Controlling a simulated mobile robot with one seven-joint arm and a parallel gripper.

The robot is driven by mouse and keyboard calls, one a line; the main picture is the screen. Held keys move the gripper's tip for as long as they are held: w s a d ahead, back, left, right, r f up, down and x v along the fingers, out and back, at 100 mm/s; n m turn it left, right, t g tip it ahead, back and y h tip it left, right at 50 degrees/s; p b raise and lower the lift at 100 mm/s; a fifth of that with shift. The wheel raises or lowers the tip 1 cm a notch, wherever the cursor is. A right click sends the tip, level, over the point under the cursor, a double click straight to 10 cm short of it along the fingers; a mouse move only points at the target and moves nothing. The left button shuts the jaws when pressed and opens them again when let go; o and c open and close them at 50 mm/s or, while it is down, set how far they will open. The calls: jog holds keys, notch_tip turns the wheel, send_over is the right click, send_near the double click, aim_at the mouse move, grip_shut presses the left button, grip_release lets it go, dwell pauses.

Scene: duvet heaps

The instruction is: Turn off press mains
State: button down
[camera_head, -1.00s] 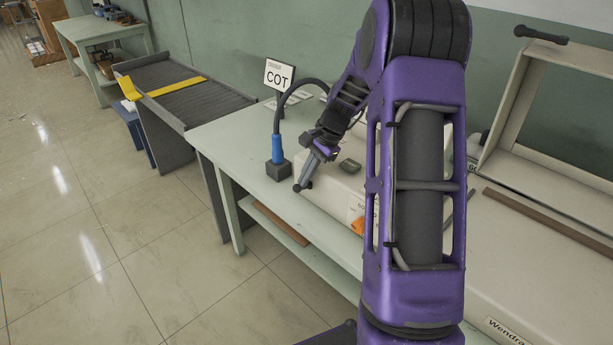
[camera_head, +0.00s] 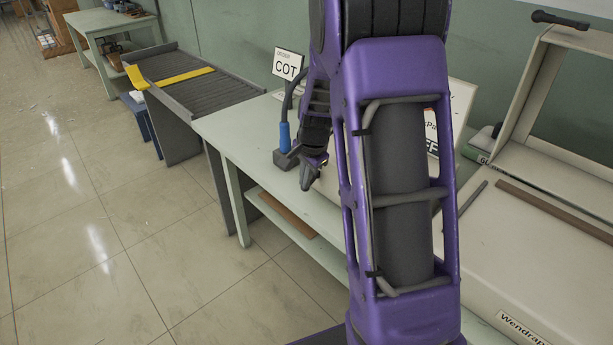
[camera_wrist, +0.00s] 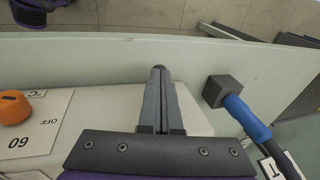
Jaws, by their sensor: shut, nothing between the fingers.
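My gripper (camera_head: 313,176) is shut and empty. In the wrist view its fingers (camera_wrist: 160,100) lie over the front edge of a pale press housing (camera_wrist: 110,107). In the head view the blue grip (camera_head: 285,137) is just left of my gripper. No part is clearly labelled as mains.
The pale green table (camera_head: 225,135) has a lower shelf with a brown strip (camera_head: 286,213). A "COT" sign (camera_head: 287,65) stands behind the block. A roller conveyor (camera_head: 195,85) adjoins at left. A press marked "Wendrap" (camera_head: 522,328) stands at right. The floor at left is clear.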

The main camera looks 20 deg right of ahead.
jog(key=shift+f, duration=0.2)
dwell(0.5)
jog(key=shift+s+r, duration=0.1)
jog(key=shift+r, duration=0.05)
jog(key=shift+a+r+p, duration=0.1)
jog(key=shift+r+p, duration=0.15)
jog(key=shift+p, duration=0.05)
jog(key=s+a+r+p, duration=0.1)
jog(key=s+a+r, duration=0.1)
jog(key=r, duration=0.4)
jog(key=s+a+r+p, duration=0.1)
jog(key=s+r+p, duration=0.1)
jog(key=r, duration=0.3)
jog(key=shift+s+a+r, duration=0.35)
jog(key=shift+s+a, duration=0.05)
jog(key=shift+s, duration=0.3)
